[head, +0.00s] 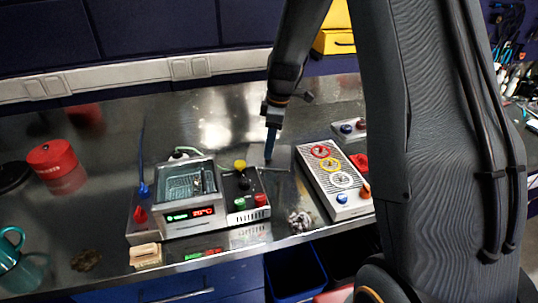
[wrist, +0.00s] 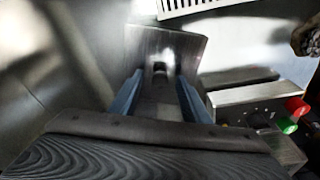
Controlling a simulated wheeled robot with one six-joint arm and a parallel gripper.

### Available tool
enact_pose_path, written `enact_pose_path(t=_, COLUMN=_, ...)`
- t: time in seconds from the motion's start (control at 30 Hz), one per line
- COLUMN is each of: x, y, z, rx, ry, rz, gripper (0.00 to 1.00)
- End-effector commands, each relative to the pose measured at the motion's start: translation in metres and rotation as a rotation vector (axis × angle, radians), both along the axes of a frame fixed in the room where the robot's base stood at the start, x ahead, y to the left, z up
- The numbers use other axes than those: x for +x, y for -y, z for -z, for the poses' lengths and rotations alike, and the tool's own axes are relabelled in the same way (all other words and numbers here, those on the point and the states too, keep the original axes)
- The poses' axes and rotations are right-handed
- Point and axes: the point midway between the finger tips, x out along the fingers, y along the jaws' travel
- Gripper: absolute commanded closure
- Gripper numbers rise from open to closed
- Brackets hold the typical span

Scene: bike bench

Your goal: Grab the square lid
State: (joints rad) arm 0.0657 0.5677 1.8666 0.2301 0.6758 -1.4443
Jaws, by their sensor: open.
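The square lid (head: 281,158) is a flat grey metal plate lying on the bench, behind the black control box. In the wrist view the lid (wrist: 140,42) lies under and ahead of the fingertips, with a small dark upright grip (wrist: 160,69) at its middle. My gripper (head: 269,158) points down over the lid from above. In the wrist view my gripper (wrist: 160,88) is open, with one blue finger on each side of the grip. I cannot tell whether the fingers touch it. The lid's near part is hidden by my gripper.
A grey panel with coloured rings (head: 333,180) stands to the right. A red tin (head: 52,158) and teal mug (head: 10,254) are at left.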

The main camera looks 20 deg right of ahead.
Motion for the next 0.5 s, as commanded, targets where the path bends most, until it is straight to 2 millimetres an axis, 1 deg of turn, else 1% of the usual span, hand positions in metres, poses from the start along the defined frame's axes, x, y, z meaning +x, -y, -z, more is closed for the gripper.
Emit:
enact_pose_path(t=0.17, x=0.0002, y=0.0002, z=0.0001, rx=0.000, ry=0.001, rz=0.000, gripper=0.57)
enact_pose_path(t=0.27, x=0.0002, y=0.0002, z=0.0000, rx=0.000, ry=0.001, rz=0.000, gripper=0.73)
enact_pose_path(t=0.4, x=0.0002, y=0.0002, z=-0.0001, rx=0.000, ry=0.001, rz=0.000, gripper=0.96)
enact_pose_path(t=0.43, x=0.0002, y=0.0002, z=-0.0002, rx=0.000, ry=0.001, rz=0.000, gripper=1.00)
enact_pose_path(t=0.5, x=0.0003, y=0.0001, z=-0.0002, rx=0.000, ry=0.001, rz=0.000, gripper=1.00)
